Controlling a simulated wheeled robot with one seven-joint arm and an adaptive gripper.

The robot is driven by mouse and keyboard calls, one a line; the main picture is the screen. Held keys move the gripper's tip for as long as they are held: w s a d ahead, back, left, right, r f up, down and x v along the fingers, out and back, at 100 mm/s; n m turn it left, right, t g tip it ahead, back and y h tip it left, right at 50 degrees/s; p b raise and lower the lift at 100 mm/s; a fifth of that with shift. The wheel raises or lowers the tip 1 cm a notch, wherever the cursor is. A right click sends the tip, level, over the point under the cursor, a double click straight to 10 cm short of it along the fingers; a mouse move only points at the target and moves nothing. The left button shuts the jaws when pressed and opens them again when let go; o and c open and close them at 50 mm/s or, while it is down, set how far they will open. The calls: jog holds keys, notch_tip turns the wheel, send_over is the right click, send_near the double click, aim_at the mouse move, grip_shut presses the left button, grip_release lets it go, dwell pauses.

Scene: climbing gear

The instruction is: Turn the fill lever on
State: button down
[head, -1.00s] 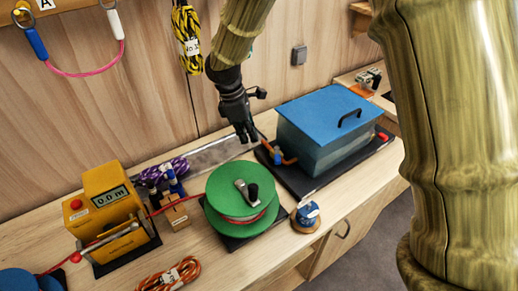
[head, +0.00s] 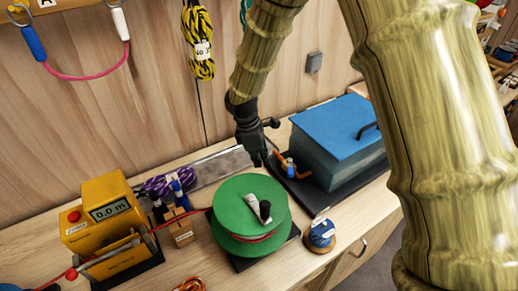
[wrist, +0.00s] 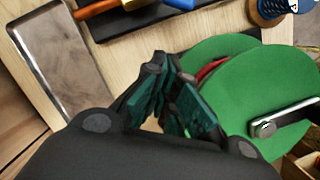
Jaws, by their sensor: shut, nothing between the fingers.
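The fill lever appears to be the small blue part (head: 291,167) on the orange pipe (head: 305,175), at the left side of the blue-lidded tank (head: 340,128). The orange pipe also shows at the top edge of the wrist view (wrist: 96,9), cut off by the frame. My gripper (head: 259,163) points down just left of the pipe and behind the green reel; it looks apart from the lever. In the wrist view my gripper's dark green fingers (wrist: 163,62) are together with nothing held. The lever's exact angle is too small to tell.
A green reel (head: 235,195) stands close in front of my gripper. A grey metal plate (head: 222,166) lies behind it. A blue spool (head: 321,233), a yellow meter (head: 108,215) and purple rope (head: 170,184) are on the bench. A wooden wall stands behind.

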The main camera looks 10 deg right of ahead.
aim_at(290, 174)
jog(key=d+f+p, duration=0.1)
jog(key=s+d+f+p, duration=0.1)
jog(key=d, duration=0.1)
jog(key=d+f+p, duration=0.1)
jog(key=shift+s+d+f, duration=0.15)
jog(key=shift+d+f, duration=0.1)
jog(key=shift+d, duration=0.05)
jog(key=shift+s+d+n, duration=0.3)
jog(key=shift+s+n, duration=0.1)
jog(key=shift+n, duration=0.3)
dwell(0.3)
jog(key=shift+s+d+n+t+p, duration=0.15)
jog(key=shift+s+d+n+t, duration=0.3)
jog(key=shift+n, duration=0.5)
jog(key=shift+s+d+n+t+p, duration=0.2)
jog(key=shift+d+n, duration=0.4)
jog(key=shift+n, duration=0.4)
jog(key=shift+s+d+n+t+p, duration=0.15)
jog(key=shift+s+d+n+t, duration=0.15)
jog(key=shift+d+n, duration=0.45)
jog(key=shift+a+n, duration=0.15)
jog(key=shift+n, duration=0.15)
jog(key=shift+w+a+r, duration=0.1)
